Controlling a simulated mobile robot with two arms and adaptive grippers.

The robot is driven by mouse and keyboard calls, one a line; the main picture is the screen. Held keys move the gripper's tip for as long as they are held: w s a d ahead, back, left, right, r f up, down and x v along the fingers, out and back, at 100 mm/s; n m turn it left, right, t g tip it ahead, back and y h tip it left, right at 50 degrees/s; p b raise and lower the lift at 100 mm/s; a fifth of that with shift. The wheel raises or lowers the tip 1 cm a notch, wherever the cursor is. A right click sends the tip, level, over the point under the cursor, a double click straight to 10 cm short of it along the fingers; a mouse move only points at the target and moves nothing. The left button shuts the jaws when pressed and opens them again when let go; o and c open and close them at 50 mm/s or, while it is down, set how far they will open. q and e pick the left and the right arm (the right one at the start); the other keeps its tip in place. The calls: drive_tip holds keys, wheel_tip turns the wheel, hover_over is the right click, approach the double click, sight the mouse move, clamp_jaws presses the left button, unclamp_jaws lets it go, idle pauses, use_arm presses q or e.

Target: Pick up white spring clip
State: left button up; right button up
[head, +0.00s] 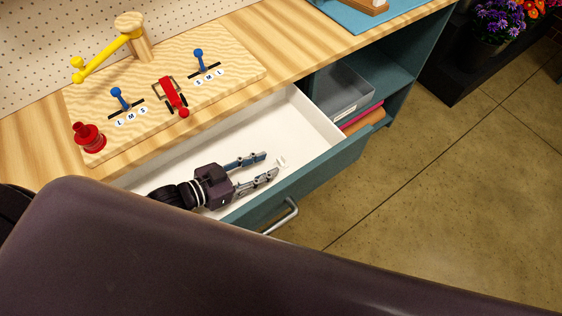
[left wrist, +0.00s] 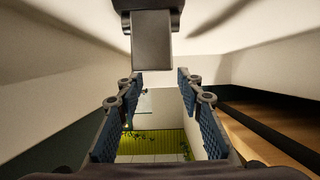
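A small white spring clip (head: 282,161) appears to lie in the open white-lined drawer (head: 318,123), faint against the white floor. My left gripper (head: 270,163) reaches into the drawer from the left, its two fingers apart and pointing right. The clip is just past the fingertips, in the head view roughly in line with the gap between them. In the left wrist view the fingers (left wrist: 160,90) are spread with a gap between them. I cannot make out the clip clearly there. My right gripper is not in view.
The drawer's teal front (head: 335,168) with a metal handle (head: 282,218) is close to the gripper. Above is a wooden counter with a board holding a red lever (head: 172,96) and blue knobs. A grey bin (head: 341,93) stands on the shelf to the right.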

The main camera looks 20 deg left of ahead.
sight(279, 160)
use_arm(q)
drive_tip(key=shift+x, duration=2.35)
drive_tip(key=shift+r, duration=0.1)
clamp_jaws()
